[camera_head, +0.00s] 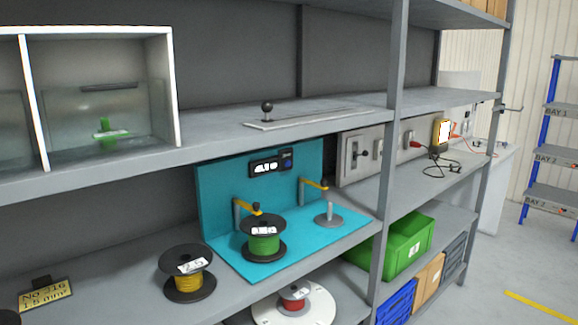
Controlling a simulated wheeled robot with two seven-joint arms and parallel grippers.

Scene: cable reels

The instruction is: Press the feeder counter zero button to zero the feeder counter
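The feeder counter (264,166) is a small dark box with a lit display, mounted on the teal back panel of the feeder (222,200). A small bluish button (286,159) shows at the right end of the counter; its marking is too small to read. The display digits are too small to read surely. A reel of green cable (264,241) stands on the teal base under a yellow arm. An empty spindle (329,213) stands to its right under a second yellow arm. Neither of my grippers is in view.
A yellow cable reel (188,276) and a yellow sign (46,294) are on the shelf left of the feeder. An upper shelf (220,147) overhangs the counter. A grey upright (388,160) and switch panel (360,153) stand to the right. A red reel (294,298) sits below.

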